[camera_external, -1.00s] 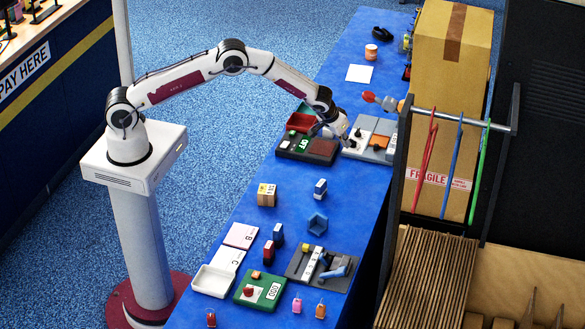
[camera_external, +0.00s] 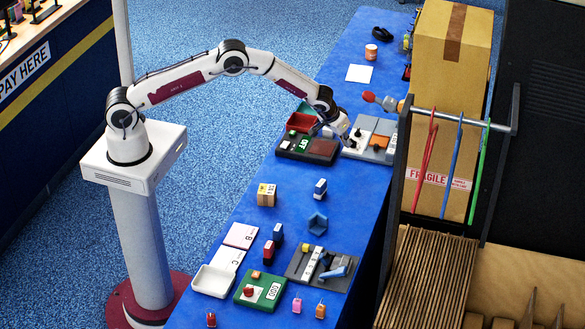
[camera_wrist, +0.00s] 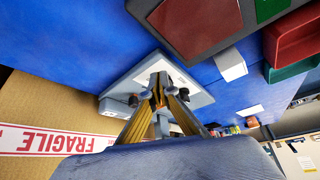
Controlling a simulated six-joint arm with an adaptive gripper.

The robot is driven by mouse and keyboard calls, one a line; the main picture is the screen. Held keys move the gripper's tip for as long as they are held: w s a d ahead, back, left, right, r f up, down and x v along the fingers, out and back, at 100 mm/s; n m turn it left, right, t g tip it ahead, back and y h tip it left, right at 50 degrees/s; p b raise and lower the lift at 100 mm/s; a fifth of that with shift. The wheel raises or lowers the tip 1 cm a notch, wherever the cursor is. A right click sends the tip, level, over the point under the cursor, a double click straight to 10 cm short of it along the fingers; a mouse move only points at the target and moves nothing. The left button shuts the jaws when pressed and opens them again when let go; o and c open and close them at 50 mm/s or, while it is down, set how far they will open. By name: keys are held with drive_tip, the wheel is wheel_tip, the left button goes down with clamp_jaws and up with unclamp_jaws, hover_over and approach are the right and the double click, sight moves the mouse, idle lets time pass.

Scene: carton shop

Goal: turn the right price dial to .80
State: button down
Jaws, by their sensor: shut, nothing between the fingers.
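The price device is a grey board with a white panel (camera_external: 352,145), on the far part of the blue table. A small black dial (camera_external: 357,132) shows on it beside my gripper (camera_external: 346,141). In the wrist view the white panel (camera_wrist: 140,76) carries two dark knobs, one left (camera_wrist: 133,101) and one right (camera_wrist: 183,94). My gripper (camera_wrist: 159,92) is shut and empty, its golden fingers meeting between the knobs in the picture. I cannot tell whether the fingertips touch a knob. The dial numbers are too small or hidden to read.
A dark device with a brown-red pad (camera_external: 322,149) stands left of the panel, with a red tray (camera_external: 301,122) behind it. A tall FRAGILE carton (camera_external: 450,60) and a rail with hanging straps (camera_external: 460,118) stand close on the right. The table's middle (camera_external: 290,215) holds small blocks with free room between.

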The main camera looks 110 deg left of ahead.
drive_tip(key=shift+w+a, duration=0.15)
drive_tip(key=shift+a, duration=0.2)
idle(0.8)
drive_tip(key=shift+s+a, duration=0.15)
drive_tip(key=shift+s, duration=0.1)
idle(0.8)
drive_tip(key=shift+s+d, duration=0.2)
drive_tip(key=shift+d, duration=0.15)
idle(0.4)
drive_tip(key=shift+r, duration=0.15)
drive_tip(key=shift+r, duration=2.9)
drive_tip(key=shift+w+d+r, duration=0.2)
drive_tip(key=shift+d+r, duration=0.15)
drive_tip(key=shift+r, duration=0.15)
drive_tip(key=shift+f, duration=0.15)
